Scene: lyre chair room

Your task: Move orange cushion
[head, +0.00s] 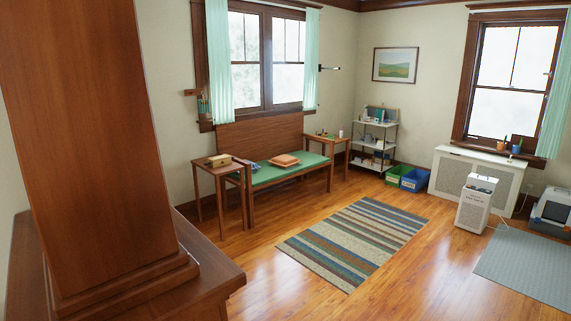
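The orange cushion (285,160) lies flat on the green seat of a wooden bench (268,177) under the window, across the room in the head view. It looks like a small folded or stacked pad. A small dark blue item (252,166) lies to its left on the same seat. Neither of my grippers shows in this view.
A tall wooden column on a wooden top (205,250) fills the left foreground. Small side tables (205,178) (330,141) stand at both bench ends. A striped rug (355,238) lies on open floor before the bench. A white appliance (475,203) stands at right.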

